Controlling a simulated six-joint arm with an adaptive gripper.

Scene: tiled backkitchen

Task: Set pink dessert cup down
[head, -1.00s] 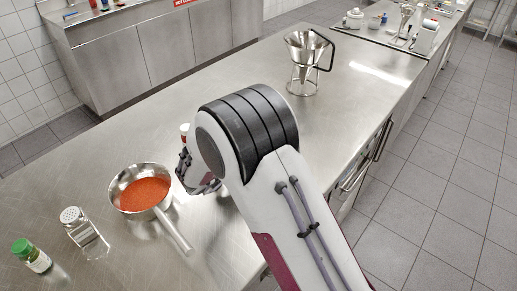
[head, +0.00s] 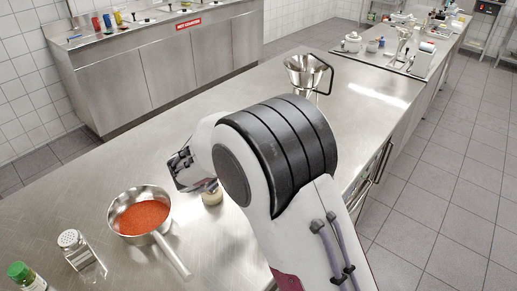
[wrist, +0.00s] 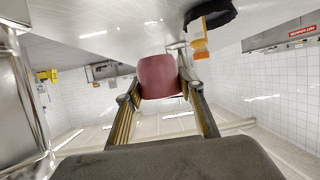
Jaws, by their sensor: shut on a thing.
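The pink dessert cup (wrist: 162,77) shows in the wrist view between the two fingertips of my gripper (wrist: 160,98). My gripper is shut on it. The bare steel worktop (wrist: 110,18) fills the top of that view; whether the cup touches it I cannot tell. In the head view my gripper (head: 184,170) is over the worktop (head: 120,165), behind and to the right of the saucepan. The cup cannot be made out there.
A saucepan (head: 114,220) of red-orange contents, a shaker (head: 75,245) and a green-lidded jar (head: 25,275) stand left. A funnel on a stand (head: 305,75) stands farther back. The worktop between is clear.

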